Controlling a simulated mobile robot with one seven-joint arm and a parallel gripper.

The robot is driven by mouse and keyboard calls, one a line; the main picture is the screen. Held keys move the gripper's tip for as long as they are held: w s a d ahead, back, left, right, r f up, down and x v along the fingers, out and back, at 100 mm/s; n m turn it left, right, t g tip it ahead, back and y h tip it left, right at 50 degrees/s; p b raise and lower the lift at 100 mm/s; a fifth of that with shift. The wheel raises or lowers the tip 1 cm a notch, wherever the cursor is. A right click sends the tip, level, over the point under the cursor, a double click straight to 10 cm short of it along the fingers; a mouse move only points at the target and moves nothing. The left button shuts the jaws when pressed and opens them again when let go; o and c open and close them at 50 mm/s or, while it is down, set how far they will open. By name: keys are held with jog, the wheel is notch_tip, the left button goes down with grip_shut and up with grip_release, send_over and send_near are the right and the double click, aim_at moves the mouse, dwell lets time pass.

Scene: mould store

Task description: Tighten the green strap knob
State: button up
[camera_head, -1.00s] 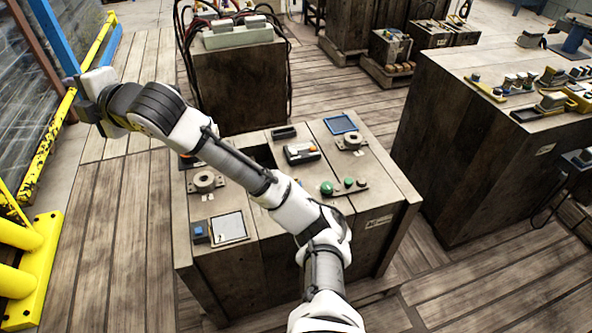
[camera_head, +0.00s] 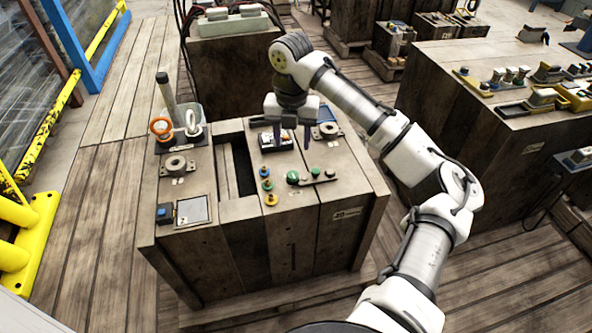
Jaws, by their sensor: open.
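A large green knob (camera_head: 293,177) sits at the left end of a narrow bar (camera_head: 323,179) on top of the wooden bench. A smaller green knob (camera_head: 315,172) stands to its right on the same bar. My gripper (camera_head: 292,140) points down behind the large green knob, with its two dark fingers apart and nothing visible between them. It is apart from the knob in the picture and partly covers a small black-and-white device. How high the fingertips are above the bench top is hard to tell.
A column of small blue, green and yellow knobs (camera_head: 267,185) stands left of the green knob. A long slot (camera_head: 229,166) opens in the bench top. Grey round fittings (camera_head: 177,166), a clear container (camera_head: 185,118) and an orange ring (camera_head: 161,127) are at the left.

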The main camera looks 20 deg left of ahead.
aim_at(293, 175)
notch_tip(293, 175, down, 12)
jog(key=shift+r, duration=0.25)
jog(key=shift+c, duration=0.2)
jog(key=c, duration=0.9)
